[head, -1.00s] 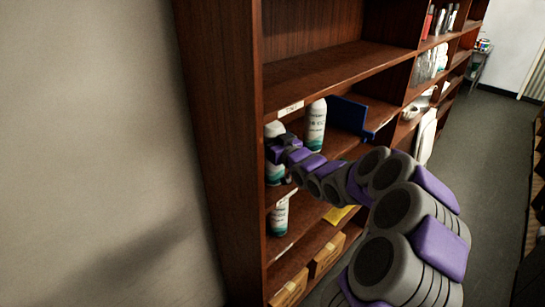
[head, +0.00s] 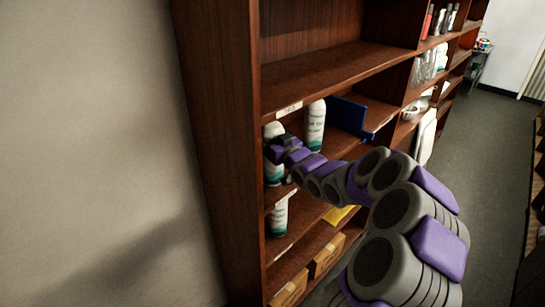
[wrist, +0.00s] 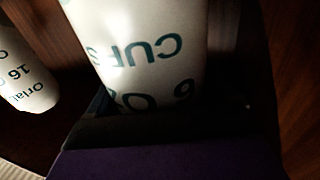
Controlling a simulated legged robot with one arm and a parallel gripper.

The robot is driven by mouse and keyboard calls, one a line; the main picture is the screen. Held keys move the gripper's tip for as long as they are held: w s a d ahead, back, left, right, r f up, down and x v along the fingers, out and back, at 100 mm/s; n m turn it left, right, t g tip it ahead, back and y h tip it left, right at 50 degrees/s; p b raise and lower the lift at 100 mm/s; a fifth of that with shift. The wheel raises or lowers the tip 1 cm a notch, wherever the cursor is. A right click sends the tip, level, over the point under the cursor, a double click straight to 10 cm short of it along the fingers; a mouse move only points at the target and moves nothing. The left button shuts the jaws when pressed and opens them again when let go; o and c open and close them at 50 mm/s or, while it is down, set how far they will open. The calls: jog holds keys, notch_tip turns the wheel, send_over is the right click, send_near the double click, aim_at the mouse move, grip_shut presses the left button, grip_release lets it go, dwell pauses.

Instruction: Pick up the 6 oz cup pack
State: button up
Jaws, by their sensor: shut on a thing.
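The 6 oz cup pack (wrist: 150,45) is a white cylinder with teal print, "CUPS" and a "6" showing upside down in the wrist view. In the head view the pack (head: 273,172) stands at the left end of the middle shelf, partly hidden by my gripper (head: 277,150). My gripper is shut on the pack; its dark jaw (wrist: 170,130) crosses the pack's near side in the wrist view. The fingertips are mostly hidden. I cannot tell whether the pack touches the shelf.
Another cup pack (head: 315,127) stands to the right on the same shelf, marked 16 in the wrist view (wrist: 22,75). A blue thing (head: 347,114) is beyond it. A third pack (head: 280,217) and boxes (head: 327,254) sit below. The shelf's side panel (head: 215,110) is close at left.

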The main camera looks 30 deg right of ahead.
jog(key=shift+d, duration=0.15)
jog(key=shift+c, duration=1)
jog(key=shift+r, duration=0.15)
